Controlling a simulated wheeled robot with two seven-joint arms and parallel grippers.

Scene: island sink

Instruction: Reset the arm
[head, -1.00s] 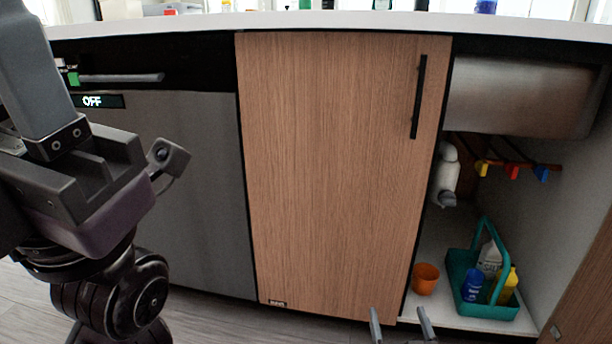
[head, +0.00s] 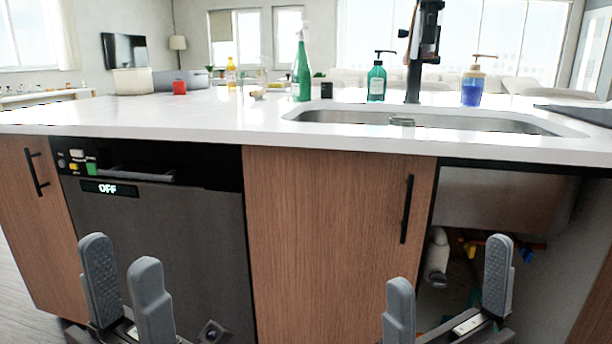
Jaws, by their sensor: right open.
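My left gripper (head: 126,290) is low at the left, in front of the dark dishwasher (head: 172,230). Its two grey fingers point up and stand apart, with nothing between them. My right gripper (head: 446,295) is low at the right, in front of the wooden cabinet door (head: 320,240) and the open space under the sink. Its fingers are wide apart and empty. Both grippers are below the counter edge and touch nothing that I can see.
The white counter (head: 200,118) holds a green spray bottle (head: 302,70), a green soap bottle (head: 376,82), a blue soap bottle (head: 472,86) and a red item (head: 180,87). A sink (head: 420,120) with a black faucet (head: 414,60) is at the right. Pipes (head: 437,257) show under it.

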